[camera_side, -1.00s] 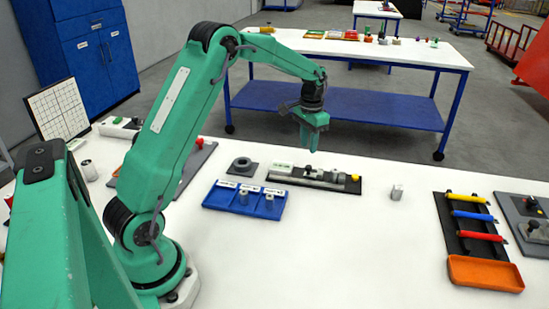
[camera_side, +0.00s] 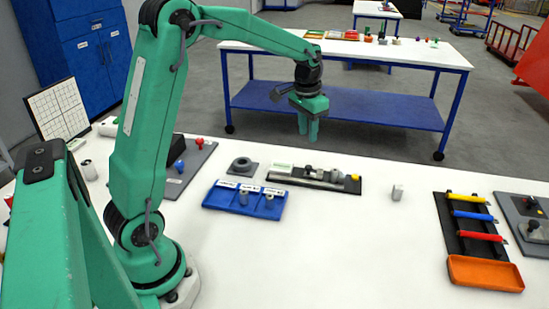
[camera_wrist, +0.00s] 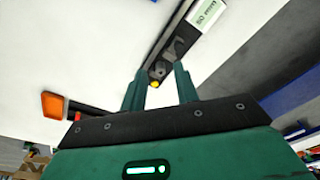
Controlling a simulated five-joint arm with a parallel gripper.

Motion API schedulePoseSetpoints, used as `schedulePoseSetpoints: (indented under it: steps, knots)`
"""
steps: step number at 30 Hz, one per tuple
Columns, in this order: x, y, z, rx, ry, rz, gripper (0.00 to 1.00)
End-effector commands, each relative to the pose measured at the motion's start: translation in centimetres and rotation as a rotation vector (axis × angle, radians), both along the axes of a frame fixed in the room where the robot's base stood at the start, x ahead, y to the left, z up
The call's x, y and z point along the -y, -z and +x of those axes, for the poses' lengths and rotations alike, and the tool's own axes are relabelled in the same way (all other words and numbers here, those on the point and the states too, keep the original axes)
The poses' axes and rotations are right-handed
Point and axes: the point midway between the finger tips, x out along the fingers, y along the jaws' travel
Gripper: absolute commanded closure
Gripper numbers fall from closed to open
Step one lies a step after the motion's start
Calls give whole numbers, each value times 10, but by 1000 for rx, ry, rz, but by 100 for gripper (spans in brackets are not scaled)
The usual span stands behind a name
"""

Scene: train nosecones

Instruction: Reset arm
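My gripper (camera_side: 308,131) hangs in the air above the back edge of the white table in the side view, fingers pointing down. In the wrist view my gripper (camera_wrist: 160,82) has its two fingers apart with nothing between them. Below it on the table, the black fixture with grey parts and a yellow end (camera_side: 322,178) lies apart from the fingers. It also shows beyond the fingertips in the wrist view (camera_wrist: 171,50).
A blue three-compartment tray (camera_side: 222,199) holds small grey cylinders. A small grey block (camera_side: 397,192) stands alone. A black rack of coloured bars (camera_side: 468,222) and an orange tray (camera_side: 485,273) are at the right. The table's front middle is clear.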

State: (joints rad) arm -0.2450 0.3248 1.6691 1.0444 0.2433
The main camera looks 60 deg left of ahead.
Motion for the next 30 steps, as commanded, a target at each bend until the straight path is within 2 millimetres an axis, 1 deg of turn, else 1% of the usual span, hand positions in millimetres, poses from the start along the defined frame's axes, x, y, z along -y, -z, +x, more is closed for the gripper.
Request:
schedulePoseSetpoints:
  steps: [1,6,15,23,30]
  knots:
    - [7,-10,-8,17,2,3,70]
    - [26,-34,-34,63,3,9,70]
    - [57,-63,-84,145,4,14,70]
    - [79,-77,-130,216,4,11,70]
    - [96,-78,-173,281,7,3,70]
